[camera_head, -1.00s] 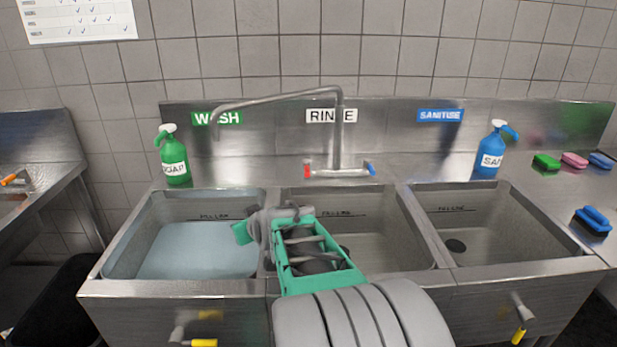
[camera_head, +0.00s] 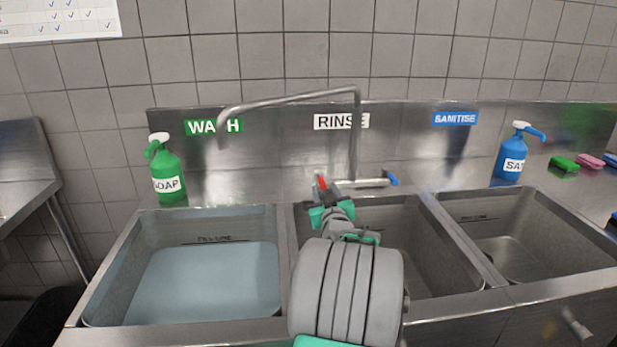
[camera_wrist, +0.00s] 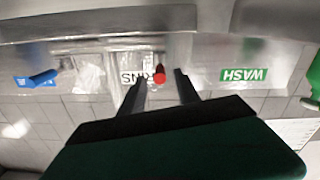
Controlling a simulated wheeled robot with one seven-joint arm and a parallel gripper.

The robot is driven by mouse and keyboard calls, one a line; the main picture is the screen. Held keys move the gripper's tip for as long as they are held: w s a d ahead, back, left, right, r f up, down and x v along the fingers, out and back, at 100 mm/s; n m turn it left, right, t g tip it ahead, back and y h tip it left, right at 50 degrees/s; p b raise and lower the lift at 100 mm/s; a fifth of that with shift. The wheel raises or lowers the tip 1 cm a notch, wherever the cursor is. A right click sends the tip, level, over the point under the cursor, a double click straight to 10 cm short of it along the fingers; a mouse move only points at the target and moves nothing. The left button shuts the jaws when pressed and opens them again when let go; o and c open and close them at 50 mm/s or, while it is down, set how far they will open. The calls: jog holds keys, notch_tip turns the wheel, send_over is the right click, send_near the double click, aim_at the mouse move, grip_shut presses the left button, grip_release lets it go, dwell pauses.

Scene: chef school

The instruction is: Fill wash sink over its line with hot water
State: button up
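The wash sink (camera_head: 105,290) at left holds pale blue water (camera_head: 205,285). The water's far edge lies just below the fill line (camera_head: 212,241) on the back wall. The tap spout (camera_head: 285,99) reaches over to the wash side; I see no stream from it. The red tap handle (camera_head: 322,183) is at the left of the tap, the blue handle (camera_head: 392,178) at the right. My gripper (camera_head: 323,195) is at the red handle. In the wrist view, which is upside down, the open fingers (camera_wrist: 160,85) stand either side of the red handle (camera_wrist: 160,74); contact is unclear.
The rinse sink (camera_head: 425,235) is partly hidden behind my arm. The sanitise sink (camera_head: 520,245) at right looks empty. A green soap bottle (camera_head: 167,175) stands behind the wash sink, a blue sanitiser bottle (camera_head: 512,155) behind the sanitise sink. Sponges (camera_head: 564,163) lie at far right.

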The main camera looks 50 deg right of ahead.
aim_at(321, 176)
jog(key=x, duration=0.7)
jog(key=shift+w+d+p, duration=0.2)
jog(key=shift+d+p, duration=0.05)
jog(key=shift+p, duration=0.1)
jog(key=shift+r, duration=0.1)
grip_shut()
jog(key=shift+s+a+r, duration=0.1)
jog(key=shift+s+r, duration=0.05)
jog(key=shift+r, duration=0.25)
dwell(0.5)
